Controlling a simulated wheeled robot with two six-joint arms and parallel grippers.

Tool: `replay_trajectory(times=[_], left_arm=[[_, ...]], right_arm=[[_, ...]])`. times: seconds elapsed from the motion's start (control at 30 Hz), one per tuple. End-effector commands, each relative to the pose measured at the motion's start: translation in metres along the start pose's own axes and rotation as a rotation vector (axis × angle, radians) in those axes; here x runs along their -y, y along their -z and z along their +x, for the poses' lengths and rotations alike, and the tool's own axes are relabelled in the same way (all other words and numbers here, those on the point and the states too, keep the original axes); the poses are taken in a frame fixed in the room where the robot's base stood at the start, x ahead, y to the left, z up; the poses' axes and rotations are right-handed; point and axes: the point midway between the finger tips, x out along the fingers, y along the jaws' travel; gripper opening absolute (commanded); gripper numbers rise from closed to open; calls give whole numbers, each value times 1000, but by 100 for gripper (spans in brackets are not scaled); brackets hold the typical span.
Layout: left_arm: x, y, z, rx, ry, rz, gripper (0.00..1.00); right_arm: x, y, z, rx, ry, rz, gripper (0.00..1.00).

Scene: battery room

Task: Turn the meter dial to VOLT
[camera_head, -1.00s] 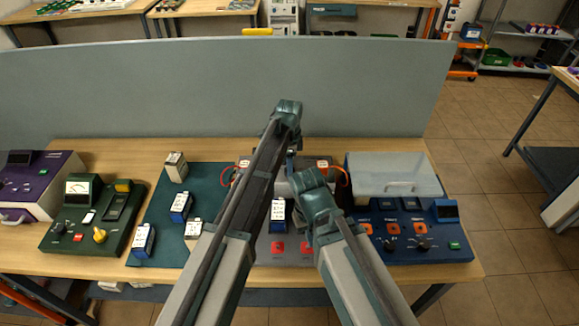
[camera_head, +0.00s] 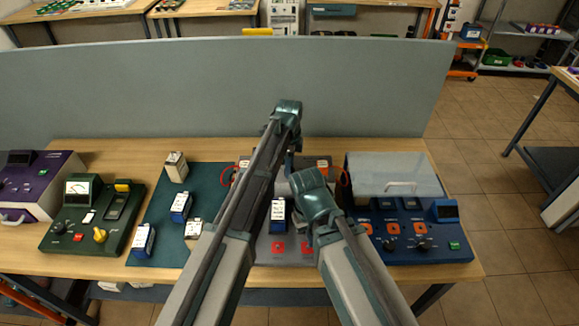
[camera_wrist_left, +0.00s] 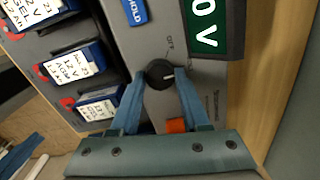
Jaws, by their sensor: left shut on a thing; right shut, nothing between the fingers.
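In the left wrist view a round black dial (camera_wrist_left: 159,74) with a white mark sits on the grey meter (camera_wrist_left: 210,88). The mark points to the right in that picture; small lettering around the dial is too blurred to read surely. My left gripper (camera_wrist_left: 161,78) is shut on the dial, one blue finger on each side. The meter's green display (camera_wrist_left: 205,25) shows "0 V" in white. In the head view my left gripper (camera_head: 291,150) is mostly hidden by its own arm, as is the dial. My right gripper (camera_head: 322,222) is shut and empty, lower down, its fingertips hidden.
A blue HOLD button (camera_wrist_left: 133,11) and an orange button (camera_wrist_left: 176,125) lie close to the dial. Several labelled batteries (camera_wrist_left: 73,63) stand beside the meter. A blue console (camera_head: 415,245) is at right, a green console (camera_head: 90,215) at left. A grey partition (camera_head: 180,90) stands behind the bench.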

Motion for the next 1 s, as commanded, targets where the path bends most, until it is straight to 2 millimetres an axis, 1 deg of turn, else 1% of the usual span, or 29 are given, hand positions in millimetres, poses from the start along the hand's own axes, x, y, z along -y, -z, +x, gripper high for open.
replay_trajectory(times=[0.03, 0.07, 0.1, 0.2, 0.5, 0.67, 0.87, 1.0], left_arm=[[0, 0, 0, 0, 0, 0, 0], [0, 0, 0, 0, 0, 0, 51], [0, 0, 0, 0, 0, -1, 58], [0, 0, 0, 0, 0, -1, 76], [0, 0, 0, 0, 0, -1, 76], [0, 0, -6, 0, 0, -1, 76], [0, 0, -24, 0, 0, -1, 76], [0, 0, -44, 0, 0, -1, 76]], right_arm=[[0, 0, 0, 0, 0, 0, 0], [0, 0, 0, 0, 0, 0, 0], [0, 0, 0, 0, 0, 0, 0], [0, 0, 0, 0, 0, 0, 0], [0, 0, 0, 0, 0, 0, 0], [0, 0, -6, 0, 0, 0, 0], [-2, -1, -24, 0, 0, -1, 0], [-4, -2, -43, 0, 0, -1, 0]])
